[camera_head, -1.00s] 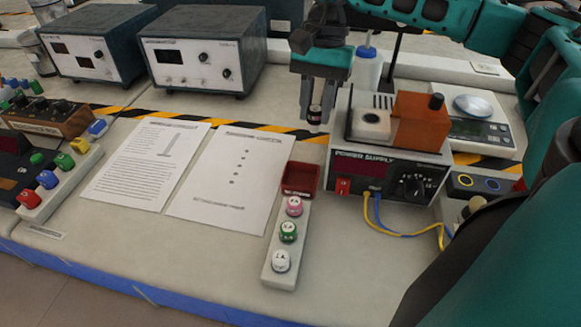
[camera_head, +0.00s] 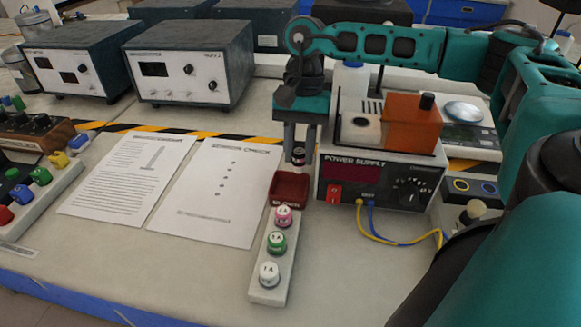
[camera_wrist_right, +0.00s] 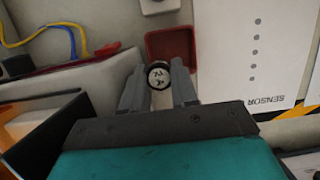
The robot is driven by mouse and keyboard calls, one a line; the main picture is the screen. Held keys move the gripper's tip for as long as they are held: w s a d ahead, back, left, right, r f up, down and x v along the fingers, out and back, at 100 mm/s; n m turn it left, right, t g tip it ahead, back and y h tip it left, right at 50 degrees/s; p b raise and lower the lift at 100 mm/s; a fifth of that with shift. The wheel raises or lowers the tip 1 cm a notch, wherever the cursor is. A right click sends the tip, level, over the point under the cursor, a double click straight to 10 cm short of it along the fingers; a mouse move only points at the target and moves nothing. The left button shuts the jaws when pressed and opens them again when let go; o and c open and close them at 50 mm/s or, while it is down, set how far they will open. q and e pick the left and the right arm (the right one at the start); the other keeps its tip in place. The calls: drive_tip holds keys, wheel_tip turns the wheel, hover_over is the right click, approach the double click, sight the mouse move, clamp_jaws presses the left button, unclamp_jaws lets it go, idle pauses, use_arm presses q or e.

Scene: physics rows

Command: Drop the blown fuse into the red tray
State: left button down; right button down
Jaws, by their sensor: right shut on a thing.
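The blown fuse (camera_head: 298,155) is a small dark cylinder with a pale band, held between the fingertips of my right gripper (camera_head: 298,150). In the right wrist view the fuse (camera_wrist_right: 158,75) shows its round, marked end, and the gripper fingers (camera_wrist_right: 158,88) sit on either side of it. The red tray (camera_head: 289,188) is a small square dish left of the power supply, at the far end of the fuse strip. The fuse is above and slightly behind the tray in the head view. In the wrist view the tray (camera_wrist_right: 172,46) lies just beyond the fuse. My left gripper is not in view.
The white strip (camera_head: 259,292) with pink, green and white capped fuses runs forward from the tray. The power supply (camera_head: 335,172) stands close right of the gripper, with blue and yellow cables. Two printed sheets (camera_head: 215,190) lie flat on the left.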

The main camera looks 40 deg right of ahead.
drive_tip(key=c, duration=0.8)
unclamp_jaws()
drive_tip(key=p+v, duration=0.1)
drive_tip(key=v, duration=1.2)
drive_tip(key=shift+w+a, duration=0.1)
